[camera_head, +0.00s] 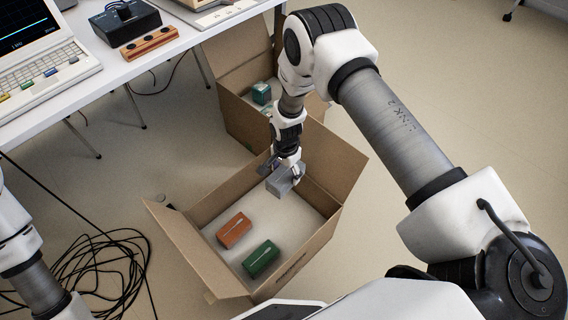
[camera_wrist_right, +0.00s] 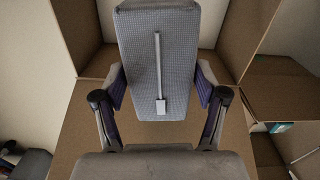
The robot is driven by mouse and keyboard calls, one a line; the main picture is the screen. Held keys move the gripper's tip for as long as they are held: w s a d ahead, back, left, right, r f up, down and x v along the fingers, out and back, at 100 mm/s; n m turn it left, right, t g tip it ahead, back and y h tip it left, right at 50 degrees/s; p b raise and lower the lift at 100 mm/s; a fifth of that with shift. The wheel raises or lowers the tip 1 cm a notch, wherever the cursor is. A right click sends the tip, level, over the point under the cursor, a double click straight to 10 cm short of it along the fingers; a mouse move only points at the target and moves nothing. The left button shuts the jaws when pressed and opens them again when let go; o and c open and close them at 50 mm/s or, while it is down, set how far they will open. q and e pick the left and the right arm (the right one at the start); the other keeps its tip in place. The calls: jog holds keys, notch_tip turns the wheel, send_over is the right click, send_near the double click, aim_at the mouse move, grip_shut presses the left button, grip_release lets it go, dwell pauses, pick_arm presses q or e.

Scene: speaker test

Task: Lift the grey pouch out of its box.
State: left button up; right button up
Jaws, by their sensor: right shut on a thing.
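The grey pouch (camera_head: 284,182) is at the far end of the open cardboard box (camera_head: 190,238). In the right wrist view the pouch (camera_wrist_right: 158,60) has a woven grey surface with a pale zip and pull tab. My right gripper (camera_head: 282,168) reaches down to it from above. In the right wrist view its two fingers (camera_wrist_right: 160,92) press on the pouch's opposite sides, shut on it. I cannot tell how far the pouch is above the box floor. My left arm shows at the left edge, but its gripper is out of view.
An orange pouch (camera_head: 234,230) and a green pouch (camera_head: 261,259) lie in the same box. Open flaps stand around it. A second cardboard box (camera_head: 240,118) behind holds a teal item (camera_head: 261,93). A white table (camera_head: 150,62) with devices is upper left; black cables (camera_head: 100,262) lie lower left.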

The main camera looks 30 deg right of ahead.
aim_at(286, 173)
jog(key=shift+s+r, duration=0.2)
jog(key=shift+r, duration=0.3)
pick_arm(q)
notch_tip(286, 173, up, 10)
jog(key=p, duration=0.9)
pick_arm(e)
notch_tip(286, 173, up, 14)
jog(key=shift+r, duration=0.25)
pick_arm(q)
jog(key=shift+r, duration=0.1)
